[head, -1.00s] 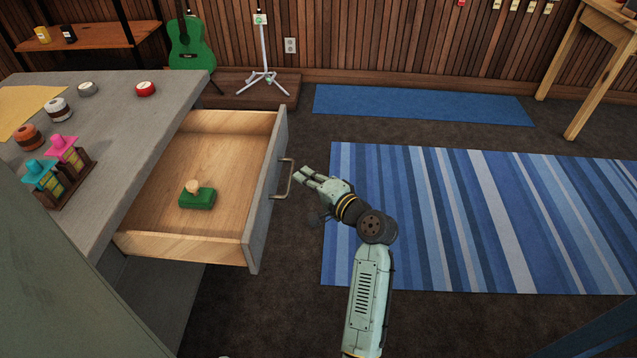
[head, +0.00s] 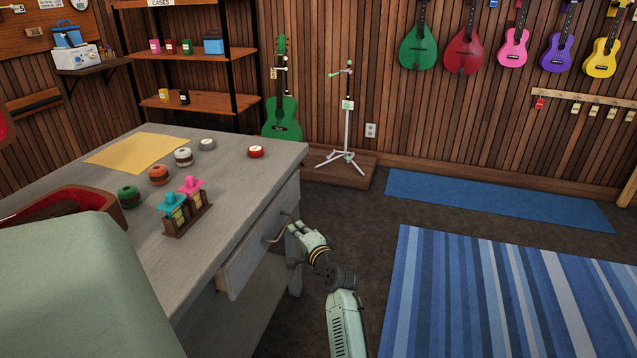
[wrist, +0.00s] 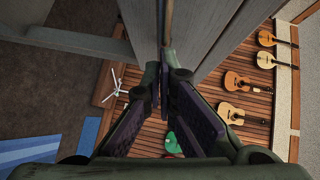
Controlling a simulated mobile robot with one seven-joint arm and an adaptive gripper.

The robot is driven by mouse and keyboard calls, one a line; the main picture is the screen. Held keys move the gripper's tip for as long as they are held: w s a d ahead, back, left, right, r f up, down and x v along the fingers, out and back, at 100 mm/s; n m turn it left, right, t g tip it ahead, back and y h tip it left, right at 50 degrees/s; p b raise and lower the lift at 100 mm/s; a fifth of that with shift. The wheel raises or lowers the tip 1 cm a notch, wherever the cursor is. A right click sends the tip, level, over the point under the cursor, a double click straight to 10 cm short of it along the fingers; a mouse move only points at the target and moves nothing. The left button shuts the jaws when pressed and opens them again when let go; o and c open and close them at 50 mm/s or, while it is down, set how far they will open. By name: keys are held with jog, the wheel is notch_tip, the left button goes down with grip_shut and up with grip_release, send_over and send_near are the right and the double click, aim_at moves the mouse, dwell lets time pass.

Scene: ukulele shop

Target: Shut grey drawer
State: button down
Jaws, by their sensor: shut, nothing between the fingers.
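In the wrist view my gripper's fingers (wrist: 167,98) meet close to grey panels.
On the counter are a pink-and-blue-topped rack (head: 187,208), several round tins and a yellow sheet (head: 137,153). A white stand (head: 347,125) and green guitar (head: 282,110) stand behind. Open floor and a striped blue rug (head: 500,290) lie to the right.

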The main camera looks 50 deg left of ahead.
aim_at(285, 228)
jog(key=shift+s+a+p, duration=0.15)
jog(key=shift+s+a, duration=0.4)
jog(key=shift+a, duration=0.3)
jog(key=shift+s+a+p, duration=0.15)
jog(key=shift+s+a, duration=0.35)
jog(key=shift+a, duration=0.35)
